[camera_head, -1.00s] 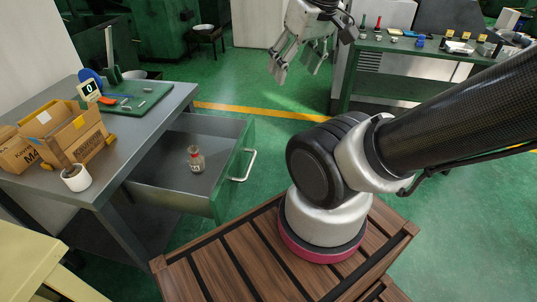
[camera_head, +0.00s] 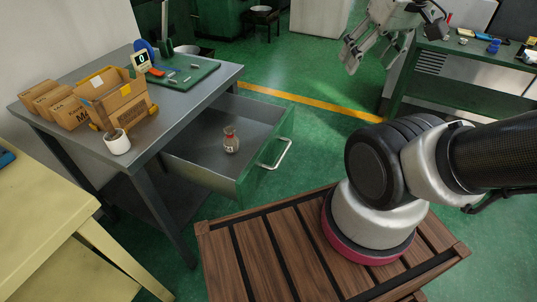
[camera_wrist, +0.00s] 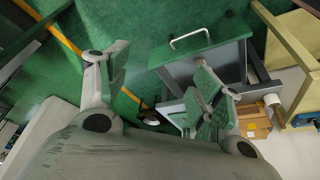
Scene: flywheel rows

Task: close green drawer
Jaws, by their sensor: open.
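The green drawer (camera_head: 246,184) is pulled out of the grey workbench (camera_head: 150,158) at the left in the head view. Its front is green with a pale bar handle (camera_head: 276,155). A small brown bottle with a label (camera_head: 231,140) stands inside it. In the wrist view the drawer front (camera_wrist: 203,50) and handle (camera_wrist: 189,38) show upside down, beyond the fingers. My gripper (camera_head: 365,50) is open and empty, raised at the top right of the head view, well apart from the drawer. Its spread fingers (camera_wrist: 158,90) also show in the wrist view.
A yellow table (camera_head: 45,215) stands at the lower left. A green bench (camera_head: 470,66) stands at the right. Green floor lies open beyond the drawer.

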